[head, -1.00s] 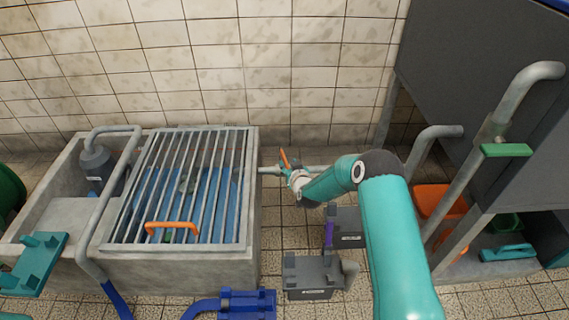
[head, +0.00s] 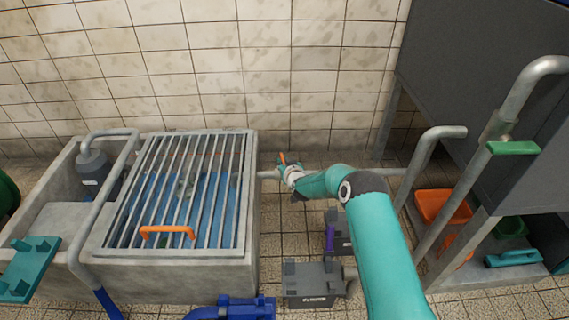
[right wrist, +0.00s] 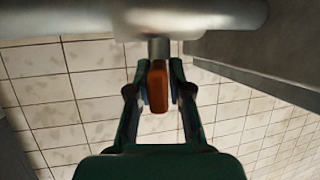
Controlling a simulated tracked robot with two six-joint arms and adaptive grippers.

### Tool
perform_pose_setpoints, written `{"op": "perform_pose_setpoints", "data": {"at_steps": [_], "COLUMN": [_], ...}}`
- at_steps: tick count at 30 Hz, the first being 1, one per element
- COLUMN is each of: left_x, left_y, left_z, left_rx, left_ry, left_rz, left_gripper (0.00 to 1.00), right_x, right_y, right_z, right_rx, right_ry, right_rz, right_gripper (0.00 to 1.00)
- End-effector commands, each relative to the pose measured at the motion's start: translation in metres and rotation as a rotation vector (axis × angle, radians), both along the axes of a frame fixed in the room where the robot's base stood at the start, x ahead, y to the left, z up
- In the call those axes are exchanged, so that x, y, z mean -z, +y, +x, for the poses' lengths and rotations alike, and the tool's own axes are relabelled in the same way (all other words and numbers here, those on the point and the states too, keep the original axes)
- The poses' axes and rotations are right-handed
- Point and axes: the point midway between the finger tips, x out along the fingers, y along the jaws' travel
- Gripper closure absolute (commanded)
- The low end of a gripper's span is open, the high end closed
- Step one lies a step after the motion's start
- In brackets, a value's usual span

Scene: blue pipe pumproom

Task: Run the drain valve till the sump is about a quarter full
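The concrete sump (head: 185,273) stands at the left under a barred grate (head: 178,190) with an orange handle (head: 167,233). Blue shows below the bars; I cannot read its depth. A grey pipe leaves the sump's right side to the drain valve, whose orange lever (head: 283,158) points up from the pipe. My right gripper (head: 291,172) is at the valve. In the right wrist view, its fingers (right wrist: 158,92) stand close on both sides of the orange lever (right wrist: 158,88), which hangs below the pipe (right wrist: 190,15).
A grey box (head: 313,284) and a blue pump-like unit (head: 235,308) stand on the floor in front. A dark tank (head: 485,100) on legs stands at the right, with grey pipes (head: 430,165) and an orange bin (head: 442,206) nearby. A tiled wall (head: 280,70) is close behind.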

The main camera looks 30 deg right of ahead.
Motion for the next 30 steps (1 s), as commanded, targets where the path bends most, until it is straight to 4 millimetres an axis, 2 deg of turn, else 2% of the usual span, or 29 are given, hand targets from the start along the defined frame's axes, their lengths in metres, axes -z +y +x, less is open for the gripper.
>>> {"op": "perform_pose_setpoints", "data": {"at_steps": [3, 11, 21, 30], "left_x": [0.0, -0.004, -0.028, -0.031], "left_y": [0.0, 0.0, 0.0, 0.0], "left_z": [0.0, 0.0, 0.0, 0.0], "left_rx": [0.0, 0.0, 0.0, 0.0], "left_ry": [0.0, 0.0, 0.0, 0.0], "left_rz": [0.0, 0.0, 0.0, 0.0], "left_gripper": [0.6, 0.6, 0.6, 0.6], "right_x": [0.0, -0.002, -0.005, -0.002], "right_y": [0.0, 0.001, 0.003, 0.001], "right_z": [0.0, 0.001, 0.002, 0.001], "right_rx": [0.0, 0.012, 0.194, 0.274], "right_ry": [0.0, -0.002, -0.007, -0.003], "right_rz": [0.0, 0.0, 0.0, -0.001], "right_gripper": [1.0, 1.0, 1.0, 1.0]}}
